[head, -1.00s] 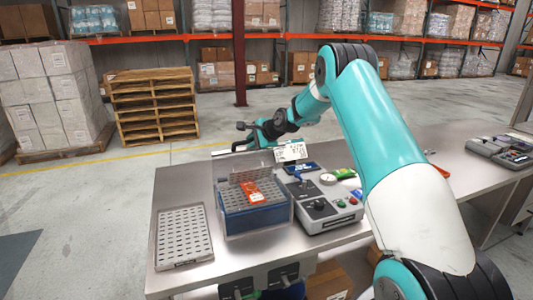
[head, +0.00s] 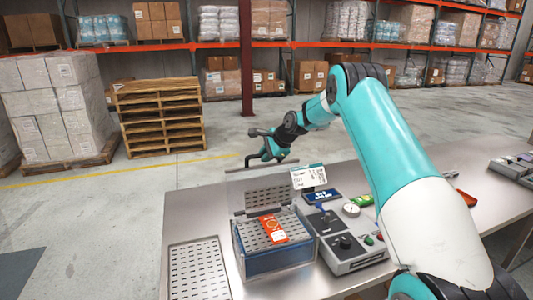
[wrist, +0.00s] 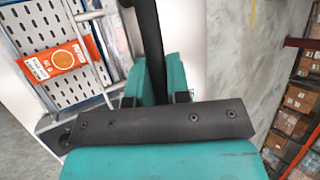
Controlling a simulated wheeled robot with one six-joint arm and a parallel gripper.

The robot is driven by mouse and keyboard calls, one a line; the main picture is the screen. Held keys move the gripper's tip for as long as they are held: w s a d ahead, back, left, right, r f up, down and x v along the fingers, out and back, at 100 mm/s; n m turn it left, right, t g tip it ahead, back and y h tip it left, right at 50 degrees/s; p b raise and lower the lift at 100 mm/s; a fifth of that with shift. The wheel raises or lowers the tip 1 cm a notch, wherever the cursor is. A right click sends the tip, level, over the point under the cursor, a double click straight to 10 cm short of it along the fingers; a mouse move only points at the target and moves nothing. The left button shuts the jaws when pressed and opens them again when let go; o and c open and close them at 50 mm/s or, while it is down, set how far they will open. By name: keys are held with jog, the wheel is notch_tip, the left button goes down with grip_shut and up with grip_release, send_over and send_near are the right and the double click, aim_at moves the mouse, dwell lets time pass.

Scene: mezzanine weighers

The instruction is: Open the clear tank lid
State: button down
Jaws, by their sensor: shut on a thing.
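The tank (head: 272,263) is a blue box on the bench with a perforated tray inside. An orange packet (head: 272,229) lies on that tray and also shows in the wrist view (wrist: 58,58). The clear lid (head: 238,169) is hard to see. It appears raised at the back of the tank, with its thin edge showing as a grey line. My gripper (head: 270,158) is above and behind the tank. In the wrist view its teal fingers (wrist: 164,78) are shut on a dark bar (wrist: 146,35), apparently the lid's handle. The exact contact is partly hidden.
A control box (head: 350,252) with knobs and buttons stands right of the tank, with a small display sign (head: 309,177) behind it. A flat perforated plate (head: 200,270) lies at left. Stacked pallets (head: 161,115) stand on the floor beyond the bench. Bare bench shows left of the tank.

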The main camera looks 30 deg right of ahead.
jog(key=shift+a+f, duration=0.1)
jog(key=shift+a, duration=0.35)
jog(key=c, duration=1.4)
grip_release()
jog(key=o, duration=0.3)
jog(key=shift+a, duration=0.15)
jog(key=shift+d, duration=0.45)
jog(key=b+v, duration=0.6)
jog(key=v, duration=1.1)
jog(key=shift+r, duration=0.25)
jog(key=shift+s, duration=0.1)
